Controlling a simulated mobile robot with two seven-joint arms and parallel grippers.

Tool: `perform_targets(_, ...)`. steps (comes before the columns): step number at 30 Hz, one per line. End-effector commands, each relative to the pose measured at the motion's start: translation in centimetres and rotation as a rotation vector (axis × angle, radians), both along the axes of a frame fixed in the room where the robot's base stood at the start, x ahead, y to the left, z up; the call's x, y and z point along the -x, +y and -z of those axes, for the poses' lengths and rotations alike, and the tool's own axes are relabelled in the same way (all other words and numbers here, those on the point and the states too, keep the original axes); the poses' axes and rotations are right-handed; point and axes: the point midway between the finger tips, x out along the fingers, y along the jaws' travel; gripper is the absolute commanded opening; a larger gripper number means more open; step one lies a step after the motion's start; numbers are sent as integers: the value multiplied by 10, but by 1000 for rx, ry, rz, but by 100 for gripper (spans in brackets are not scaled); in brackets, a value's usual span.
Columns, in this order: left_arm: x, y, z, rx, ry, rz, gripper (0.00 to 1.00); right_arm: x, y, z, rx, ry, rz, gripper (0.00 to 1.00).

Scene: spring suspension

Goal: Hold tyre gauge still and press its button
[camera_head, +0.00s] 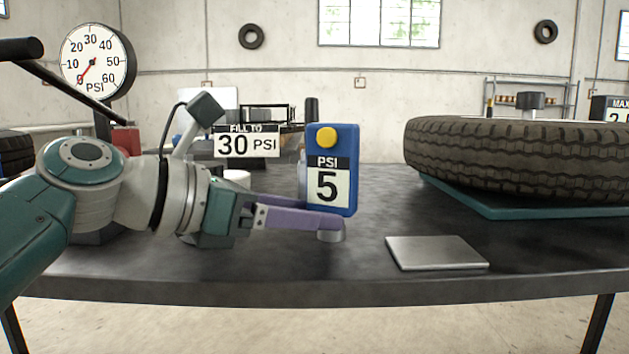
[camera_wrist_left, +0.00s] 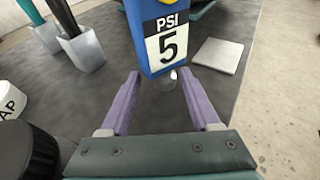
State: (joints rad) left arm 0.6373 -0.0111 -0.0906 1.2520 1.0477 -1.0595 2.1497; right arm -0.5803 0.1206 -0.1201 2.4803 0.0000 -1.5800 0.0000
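The tyre gauge (camera_head: 327,176) is blue, with a round yellow button (camera_head: 327,137) and a display reading PSI 5. It stands upright near the table's middle, above a short silver round piece (camera_head: 331,236). My left gripper (camera_head: 326,213) has purple fingers at the gauge's lower end. In the left wrist view the left gripper (camera_wrist_left: 160,75) is open, its fingers apart on either side of the gauge's (camera_wrist_left: 165,45) lower end. There is a gap at the left finger; contact at the right finger I cannot tell. The button is outside the wrist view. My right gripper is not in view.
A flat silver plate (camera_head: 437,253) lies right of the gauge. A tyre (camera_head: 520,155) rests on a teal base (camera_head: 500,207) at the right. A "FILL TO 30 PSI" sign (camera_head: 247,143) and a dial (camera_head: 95,62) reading near zero stand at the left. The table's front middle is clear.

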Motion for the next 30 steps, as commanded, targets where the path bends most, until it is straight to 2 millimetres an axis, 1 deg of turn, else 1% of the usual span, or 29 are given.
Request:
perform_targets(4, 0, 0, 0, -1, 1, 0, 63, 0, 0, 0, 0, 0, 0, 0)
perform_targets(21, 0, 0, 0, -1, 1, 1, 0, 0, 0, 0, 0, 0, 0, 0)
perform_targets(30, 0, 0, 0, -1, 1, 1, 0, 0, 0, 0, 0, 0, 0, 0)
